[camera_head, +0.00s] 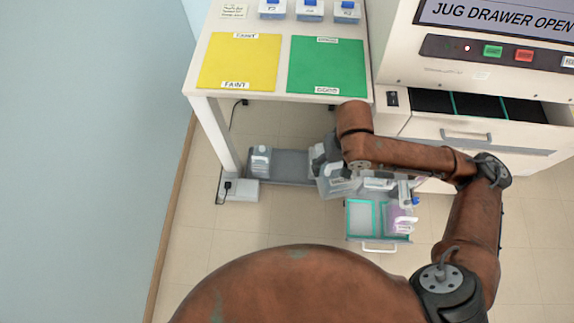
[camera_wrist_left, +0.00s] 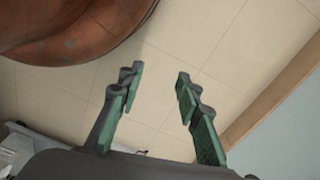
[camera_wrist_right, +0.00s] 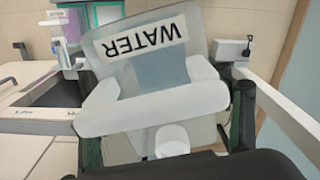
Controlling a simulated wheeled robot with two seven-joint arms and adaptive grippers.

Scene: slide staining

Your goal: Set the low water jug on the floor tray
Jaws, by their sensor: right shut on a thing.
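The water jug (camera_wrist_right: 160,75) is a translucent jug with a white handle and a WATER label, upside down in the right wrist view. My right gripper (camera_wrist_right: 166,125) is shut on its handle. In the head view the jug (camera_head: 334,187) is at the right end of the grey floor tray (camera_head: 290,168), partly hidden by my right arm. I cannot tell whether it touches the tray. Another pale jug (camera_head: 260,160) stands at the tray's left end. My left gripper (camera_wrist_left: 160,77) is open and empty over bare floor.
An open jug drawer (camera_head: 361,219) holds a pinkish jug (camera_head: 399,219) on its right side; its left compartment looks empty. A white table with yellow (camera_head: 240,62) and green (camera_head: 327,66) mats stands over the tray. A white box (camera_head: 238,190) with a cable lies near the table leg.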

